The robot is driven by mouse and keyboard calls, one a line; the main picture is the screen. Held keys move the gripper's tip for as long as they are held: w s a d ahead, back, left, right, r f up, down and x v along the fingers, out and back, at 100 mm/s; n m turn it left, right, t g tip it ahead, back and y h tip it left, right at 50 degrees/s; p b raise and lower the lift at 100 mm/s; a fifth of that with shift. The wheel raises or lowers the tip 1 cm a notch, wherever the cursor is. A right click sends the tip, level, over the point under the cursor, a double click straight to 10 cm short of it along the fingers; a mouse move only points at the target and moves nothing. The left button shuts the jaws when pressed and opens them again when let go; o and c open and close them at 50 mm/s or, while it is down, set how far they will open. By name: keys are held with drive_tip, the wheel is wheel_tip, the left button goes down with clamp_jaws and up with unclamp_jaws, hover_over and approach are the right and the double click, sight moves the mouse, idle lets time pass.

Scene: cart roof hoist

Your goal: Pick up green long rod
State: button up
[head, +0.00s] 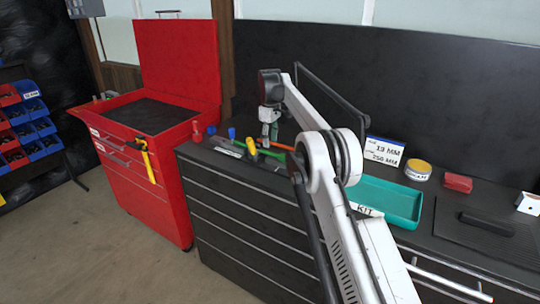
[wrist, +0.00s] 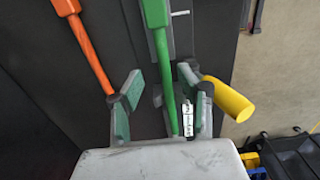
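The green long rod (wrist: 162,60) runs through the middle of the wrist view, between the two fingers of my gripper (wrist: 160,92). The fingers are apart, with a gap visible between the rod and the left finger. I cannot tell whether the right finger touches it. In the head view my gripper (head: 269,131) points down over the dark bench top, and part of the green rod (head: 270,154) shows below it. An orange rod (wrist: 84,45) lies left of the left finger. A yellow handle (wrist: 228,99) is by the right finger.
A label sign (head: 383,151), a teal kit tray (head: 386,203), a yellow-topped tin (head: 418,167) and a red block (head: 458,182) stand to the right on the bench. A red tool cart (head: 150,190) stands left. A black panel rises behind.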

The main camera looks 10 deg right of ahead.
sight(262, 151)
drive_tip(key=shift+s+f+p, duration=0.15)
drive_tip(key=shift+f+p, duration=0.1)
drive_tip(key=shift+f, duration=1.15)
drive_tip(key=shift+s+f+p, duration=0.15)
drive_tip(key=shift+f+p, duration=0.05)
drive_tip(key=shift+f, duration=1.15)
clamp_jaws()
